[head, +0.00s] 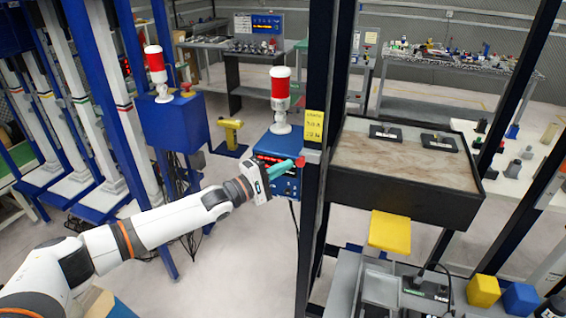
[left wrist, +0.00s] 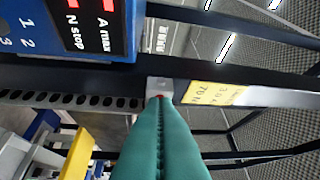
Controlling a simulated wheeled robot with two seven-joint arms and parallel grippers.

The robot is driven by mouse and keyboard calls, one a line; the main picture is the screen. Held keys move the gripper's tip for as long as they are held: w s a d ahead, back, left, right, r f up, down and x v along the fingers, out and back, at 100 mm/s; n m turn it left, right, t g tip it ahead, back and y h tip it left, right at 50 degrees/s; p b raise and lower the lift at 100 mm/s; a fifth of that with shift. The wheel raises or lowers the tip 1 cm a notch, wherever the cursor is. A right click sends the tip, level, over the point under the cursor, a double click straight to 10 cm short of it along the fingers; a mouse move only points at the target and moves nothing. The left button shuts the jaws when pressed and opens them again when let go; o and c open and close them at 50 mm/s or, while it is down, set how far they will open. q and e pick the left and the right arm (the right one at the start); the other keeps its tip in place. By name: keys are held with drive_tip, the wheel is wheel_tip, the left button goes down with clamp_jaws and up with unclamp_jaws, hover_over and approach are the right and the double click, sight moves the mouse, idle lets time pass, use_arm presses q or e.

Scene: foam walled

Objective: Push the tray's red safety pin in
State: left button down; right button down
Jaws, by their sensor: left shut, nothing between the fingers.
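The red safety pin (head: 301,161) shows as a small red spot on the dark upright post, at the left of the black-walled tray (head: 395,197). My left gripper (head: 296,163) is shut, with its teal fingertips together right at the pin. In the left wrist view the closed fingers (left wrist: 160,103) point at a small grey block (left wrist: 159,86) on the dark beam. Only a sliver of the red pin (left wrist: 160,97) shows there at the fingertips; the rest is hidden. I cannot tell how far in the pin sits. My right gripper is not in view.
A yellow label (head: 314,125) is on the post just above the pin. A blue control box (head: 279,146) with a red beacon (head: 280,84) stands behind my left gripper. A yellow block (head: 390,232) is below the tray.

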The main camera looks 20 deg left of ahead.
use_arm(q)
drive_tip(key=shift+d, duration=0.1)
drive_tip(key=d, duration=0.4)
drive_tip(key=shift+s, duration=0.1)
idle(0.6)
